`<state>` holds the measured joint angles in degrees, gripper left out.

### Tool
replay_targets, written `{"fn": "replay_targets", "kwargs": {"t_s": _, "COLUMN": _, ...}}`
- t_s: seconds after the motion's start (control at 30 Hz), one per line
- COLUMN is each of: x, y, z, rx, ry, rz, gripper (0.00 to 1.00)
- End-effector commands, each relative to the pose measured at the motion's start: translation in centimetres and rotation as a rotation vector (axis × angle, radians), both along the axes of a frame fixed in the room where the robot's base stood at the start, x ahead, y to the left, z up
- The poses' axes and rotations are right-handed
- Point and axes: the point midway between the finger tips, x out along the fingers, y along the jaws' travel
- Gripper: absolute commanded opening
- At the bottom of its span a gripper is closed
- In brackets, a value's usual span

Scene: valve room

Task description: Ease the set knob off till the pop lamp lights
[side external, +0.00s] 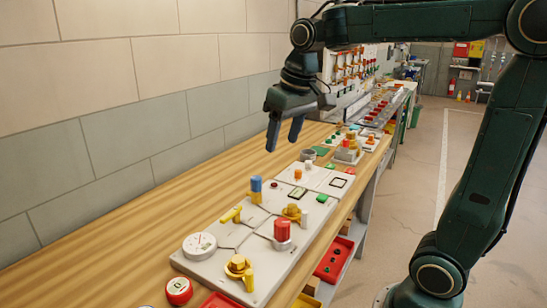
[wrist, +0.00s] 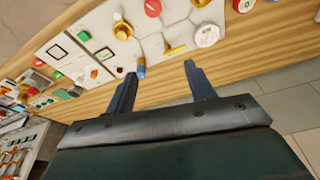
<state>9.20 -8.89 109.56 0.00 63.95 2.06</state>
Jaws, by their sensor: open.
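A pale panel (side external: 222,262) of valve fittings lies on the wooden bench. It carries a red knob on a pale collar (side external: 282,231), a blue-topped cylinder (side external: 256,185), a yellow handle (side external: 231,215) and a round white gauge (side external: 199,244). A small dark red dot (side external: 274,186) sits near the blue top; I cannot tell whether it is a lamp or lit. No readable label shows which part is the set knob. My gripper (side external: 284,132) is open and empty, above and behind the panel. In the wrist view (wrist: 160,70) the blue-topped cylinder (wrist: 141,70) appears beside the left finger.
A round red item (side external: 179,290) lies at the front. More panels continue down the bench. A tiled wall (side external: 150,130) borders the left; bare wood lies between wall and panel.

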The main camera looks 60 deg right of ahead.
Motion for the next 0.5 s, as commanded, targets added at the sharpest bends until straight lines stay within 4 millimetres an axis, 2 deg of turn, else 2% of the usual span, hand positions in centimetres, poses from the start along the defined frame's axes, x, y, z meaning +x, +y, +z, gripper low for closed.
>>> {"fn": "replay_targets", "kwargs": {"t_s": 0.03, "x": 1.2, "y": -0.6, "z": -0.1, "rx": 0.003, "ry": 0.016, "rz": -0.014, "gripper": 0.54}}
{"fn": "replay_targets", "kwargs": {"t_s": 0.27, "x": 5.9, "y": -3.4, "z": -0.8, "rx": 0.018, "ry": 0.081, "rz": -0.071, "gripper": 0.54}}
{"fn": "replay_targets", "kwargs": {"t_s": 0.5, "x": 10.5, "y": -6.7, "z": -2.7, "rx": 0.037, "ry": 0.147, "rz": -0.132, "gripper": 0.54}}
